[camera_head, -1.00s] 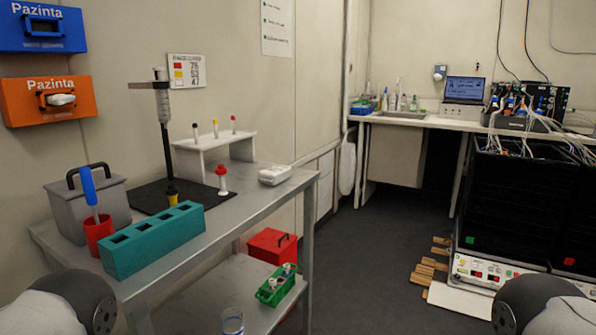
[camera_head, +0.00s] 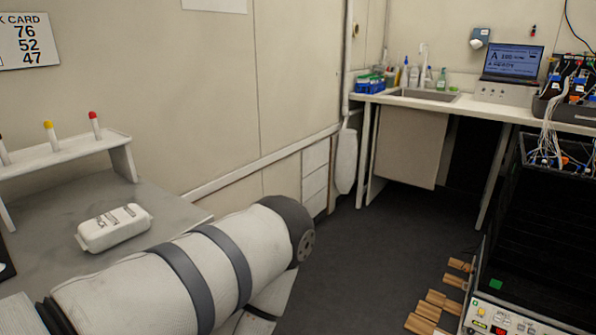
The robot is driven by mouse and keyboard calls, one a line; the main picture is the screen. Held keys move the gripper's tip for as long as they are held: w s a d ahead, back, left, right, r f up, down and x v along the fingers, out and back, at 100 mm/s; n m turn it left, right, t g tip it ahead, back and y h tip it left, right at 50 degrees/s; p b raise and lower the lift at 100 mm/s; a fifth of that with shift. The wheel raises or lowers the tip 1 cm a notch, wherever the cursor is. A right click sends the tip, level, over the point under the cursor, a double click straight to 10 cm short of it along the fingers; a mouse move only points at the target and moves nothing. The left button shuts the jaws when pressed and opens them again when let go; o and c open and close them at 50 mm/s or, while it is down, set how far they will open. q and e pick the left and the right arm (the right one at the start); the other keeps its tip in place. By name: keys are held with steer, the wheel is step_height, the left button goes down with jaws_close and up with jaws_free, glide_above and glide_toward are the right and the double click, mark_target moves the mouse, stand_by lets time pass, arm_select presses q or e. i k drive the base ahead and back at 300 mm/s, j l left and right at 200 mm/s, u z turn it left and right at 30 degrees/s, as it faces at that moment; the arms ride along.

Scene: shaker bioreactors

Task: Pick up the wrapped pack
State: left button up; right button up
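The wrapped pack (camera_head: 114,227) is a small white packet with dark printing. It lies flat on the grey metal table (camera_head: 165,211) at the left, in front of the white rack. My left arm reaches in from the lower left, and its links lie to the right of the pack, over the table's right side. Neither gripper shows in the head view. Nothing is seen touching the pack.
A white rack (camera_head: 85,152) with several capped tubes stands behind the pack. A counter with a sink (camera_head: 424,95) and a laptop (camera_head: 510,64) is at the back. Black shaker equipment (camera_head: 545,225) stands at the right, with wooden blocks (camera_head: 440,303) on the floor. Open floor lies between.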

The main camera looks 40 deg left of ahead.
mark_target(99, 233)
steer(key=i+u, duration=0.85)
steer(key=i+l+u, duration=0.3)
steer(key=u, duration=0.15)
steer(key=i+l+u, duration=0.55)
steer(key=u, duration=0.4)
steer(key=i+l+u, duration=0.25)
steer(key=u, duration=0.2)
steer(key=i+l+u, duration=0.2)
steer(key=u, duration=0.3)
steer(key=i+l+u, duration=0.1)
steer(key=l+u, duration=0.25)
steer(key=u, duration=0.15)
